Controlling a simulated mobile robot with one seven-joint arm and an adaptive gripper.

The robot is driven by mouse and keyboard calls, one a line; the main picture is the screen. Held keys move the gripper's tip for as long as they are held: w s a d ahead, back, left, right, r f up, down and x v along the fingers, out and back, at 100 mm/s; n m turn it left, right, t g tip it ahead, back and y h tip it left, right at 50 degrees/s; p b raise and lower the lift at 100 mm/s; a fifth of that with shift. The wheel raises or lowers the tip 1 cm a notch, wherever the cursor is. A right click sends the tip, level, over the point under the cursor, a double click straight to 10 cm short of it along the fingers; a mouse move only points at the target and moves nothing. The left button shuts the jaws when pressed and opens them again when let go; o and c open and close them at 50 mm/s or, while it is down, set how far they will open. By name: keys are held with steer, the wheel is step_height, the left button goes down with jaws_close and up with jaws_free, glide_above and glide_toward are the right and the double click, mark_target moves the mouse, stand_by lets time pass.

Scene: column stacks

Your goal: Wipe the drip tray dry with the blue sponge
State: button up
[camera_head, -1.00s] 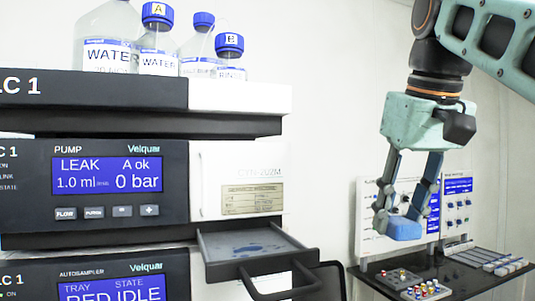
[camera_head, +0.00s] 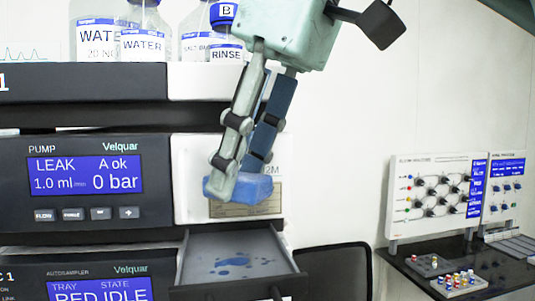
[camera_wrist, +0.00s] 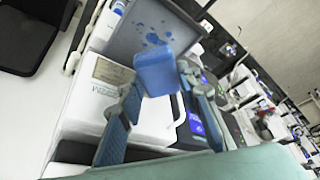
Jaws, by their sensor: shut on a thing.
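My gripper (camera_head: 240,178) is shut on the blue sponge (camera_head: 247,189) and holds it in front of the white pump panel, above the drip tray. The sponge also shows between the fingers in the wrist view (camera_wrist: 157,73). The grey drip tray (camera_head: 205,273) is pulled out below the pump unit, with several blue wet spots (camera_head: 236,262) on its floor. The sponge is apart from the tray. The tray with its spots shows beyond the sponge in the wrist view (camera_wrist: 122,40).
The pump unit (camera_head: 95,180) reads LEAK and 0 bar; the autosampler (camera_head: 100,280) is below it. Several bottles (camera_head: 140,35) stand on top, close to my gripper. A dark chair-like back (camera_head: 335,268) is right of the tray. A bench with panels (camera_head: 435,195) stands at the right.

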steer(key=shift+w+d, duration=0.25)
steer(key=shift+d, duration=0.1)
glide_above(238, 260)
steer(key=d, duration=0.1)
steer(key=shift+s+d+f+b, duration=0.1)
steer(key=shift+s+f+b, duration=0.1)
steer(key=shift+f, duration=1.05)
steer(key=shift+s+d+f+b, duration=0.1)
steer(key=shift+s+f+b, duration=0.1)
steer(key=shift+f, duration=1.05)
steer(key=shift+f+b, duration=0.3)
steer(key=shift+f, duration=0.2)
steer(key=shift+f+b, duration=0.75)
steer(key=shift+f, duration=0.2)
